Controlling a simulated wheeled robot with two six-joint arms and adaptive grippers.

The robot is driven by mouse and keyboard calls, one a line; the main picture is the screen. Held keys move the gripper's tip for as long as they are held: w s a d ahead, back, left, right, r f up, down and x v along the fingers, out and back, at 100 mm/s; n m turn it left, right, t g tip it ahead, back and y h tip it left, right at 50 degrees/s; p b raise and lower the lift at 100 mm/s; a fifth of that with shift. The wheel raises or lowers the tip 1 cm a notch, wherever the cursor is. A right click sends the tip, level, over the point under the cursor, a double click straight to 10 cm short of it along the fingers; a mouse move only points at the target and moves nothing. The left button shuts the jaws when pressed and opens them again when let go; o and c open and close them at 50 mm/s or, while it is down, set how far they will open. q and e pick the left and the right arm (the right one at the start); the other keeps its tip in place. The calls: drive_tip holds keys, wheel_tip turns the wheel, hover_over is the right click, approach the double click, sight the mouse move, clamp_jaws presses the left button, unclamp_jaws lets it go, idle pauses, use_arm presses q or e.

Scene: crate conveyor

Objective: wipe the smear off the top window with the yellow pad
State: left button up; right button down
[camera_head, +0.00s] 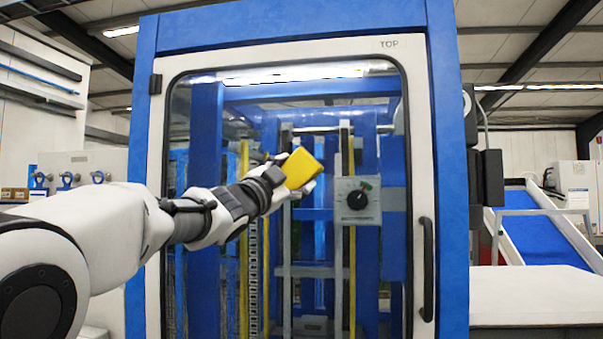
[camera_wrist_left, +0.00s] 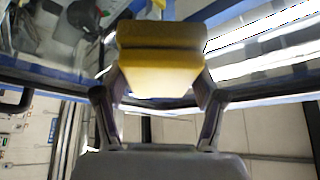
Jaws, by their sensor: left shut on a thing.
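The yellow pad (camera_head: 303,167) is in my left gripper (camera_head: 285,177), in front of the glass of the top window (camera_head: 300,240). The gripper is shut on the pad. In the left wrist view the pad (camera_wrist_left: 160,72) sits between the two fingers, with the glass beyond it. Whether the pad touches the glass, I cannot tell. I cannot make out a smear on the glass; my arm and the pad cover part of it. My right gripper is not in view.
A dark door handle (camera_head: 426,270) stands on the frame's right side. A control knob on a grey plate (camera_head: 358,200) shows in the window area. Blue posts (camera_head: 447,170) surround the frame. A blue conveyor (camera_head: 545,225) slopes down at right, beyond a pale surface (camera_head: 530,295).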

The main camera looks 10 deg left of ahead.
use_arm(q)
drive_tip(key=shift+a, duration=1.2)
drive_tip(key=shift+a+p, duration=0.4)
drive_tip(key=shift+a, duration=0.1)
drive_tip(key=a, duration=0.6)
drive_tip(key=shift+w, duration=0.15)
drive_tip(key=shift+f, duration=0.1)
drive_tip(key=s+b, duration=0.3)
drive_tip(key=s, duration=0.3)
drive_tip(key=shift+w, duration=0.1)
